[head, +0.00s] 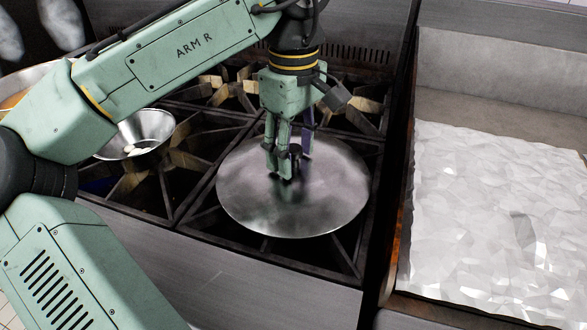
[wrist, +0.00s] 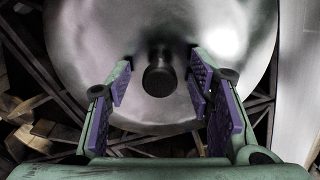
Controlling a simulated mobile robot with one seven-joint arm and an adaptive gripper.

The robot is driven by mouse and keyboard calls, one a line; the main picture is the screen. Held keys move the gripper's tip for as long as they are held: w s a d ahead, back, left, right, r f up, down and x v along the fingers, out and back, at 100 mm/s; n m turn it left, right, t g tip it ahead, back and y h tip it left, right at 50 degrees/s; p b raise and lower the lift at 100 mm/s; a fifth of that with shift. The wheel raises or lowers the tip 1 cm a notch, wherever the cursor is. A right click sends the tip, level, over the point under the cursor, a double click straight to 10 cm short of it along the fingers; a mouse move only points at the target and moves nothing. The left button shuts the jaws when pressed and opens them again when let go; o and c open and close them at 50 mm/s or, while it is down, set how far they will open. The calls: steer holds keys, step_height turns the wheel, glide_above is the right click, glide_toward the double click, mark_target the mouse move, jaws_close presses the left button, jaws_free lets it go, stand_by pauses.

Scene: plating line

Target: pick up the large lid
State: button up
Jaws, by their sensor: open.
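The large lid (head: 325,205) is a round, shiny metal disc lying on the stove grate at the front right burner. It also fills much of the wrist view (wrist: 225,35). Its dark round knob (wrist: 159,76) shows in the wrist view, between and a little beyond my open fingers. My gripper (head: 289,172) points down over the middle of the lid in the head view. The purple-padded fingers (wrist: 160,98) are apart with nothing between their pads that I can see as gripped. In the head view the fingers partly hide the knob.
A metal bowl (head: 140,132) with small pale pieces in it stands on the grate to the left. Black grates (head: 160,190) surround the lid. A white, crumpled-looking surface (head: 500,220) lies to the right, beyond the stove's edge.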

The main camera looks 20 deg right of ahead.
steer(key=shift+c, duration=0.4)
jaws_close()
stand_by(0.4)
